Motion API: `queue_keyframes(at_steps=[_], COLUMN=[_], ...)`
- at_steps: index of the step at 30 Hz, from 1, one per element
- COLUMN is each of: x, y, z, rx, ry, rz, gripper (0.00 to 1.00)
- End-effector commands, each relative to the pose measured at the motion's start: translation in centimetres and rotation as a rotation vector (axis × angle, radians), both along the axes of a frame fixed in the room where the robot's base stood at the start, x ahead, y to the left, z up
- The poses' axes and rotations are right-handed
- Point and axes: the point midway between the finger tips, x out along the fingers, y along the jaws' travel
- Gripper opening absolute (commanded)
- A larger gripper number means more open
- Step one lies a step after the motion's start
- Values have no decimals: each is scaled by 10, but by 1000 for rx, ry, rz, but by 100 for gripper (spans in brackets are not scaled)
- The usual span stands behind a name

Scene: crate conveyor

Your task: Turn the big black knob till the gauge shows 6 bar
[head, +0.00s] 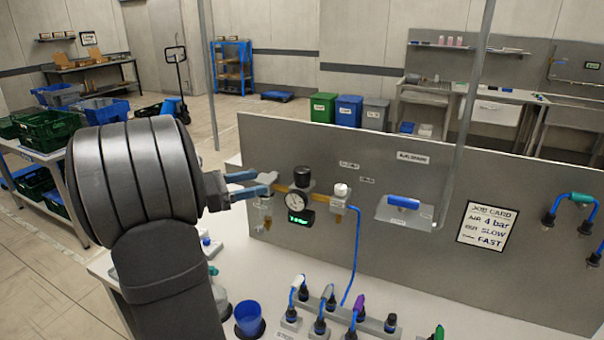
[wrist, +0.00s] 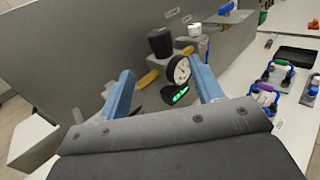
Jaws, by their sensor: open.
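The big black knob (head: 302,177) sits on top of the air unit on the grey panel, and it also shows in the wrist view (wrist: 160,41). Below it is the round white gauge (head: 298,201), also in the wrist view (wrist: 181,70); its needle is too small to read. A green-lit display (head: 298,218) sits under the gauge, its digits unreadable. My gripper (head: 246,184) is open, with blue fingers, left of the knob and apart from it. In the wrist view the knob and gauge appear beyond and between the fingertips (wrist: 160,68).
A smaller white knob (head: 341,190) stands right of the black one, with a blue hose below. A job card (head: 487,226) on the panel reads "AIR 4 bar". Plugs with blue hoses (head: 320,325) and a blue cup (head: 249,318) stand on the white bench below.

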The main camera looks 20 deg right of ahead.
Motion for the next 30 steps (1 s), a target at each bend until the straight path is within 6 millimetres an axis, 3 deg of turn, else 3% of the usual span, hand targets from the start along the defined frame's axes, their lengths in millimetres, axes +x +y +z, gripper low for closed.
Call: queue_keyframes(at_steps=[6, 15, 21, 30], x=[2, 5, 7, 8], y=[-50, -108, -128, -133], z=[0, 0, 0, 0], rx=[1, 0, 0, 0], ry=[0, 0, 0, 0], rz=[-5, -5, -2, 0], gripper=[60, 60, 60, 60])
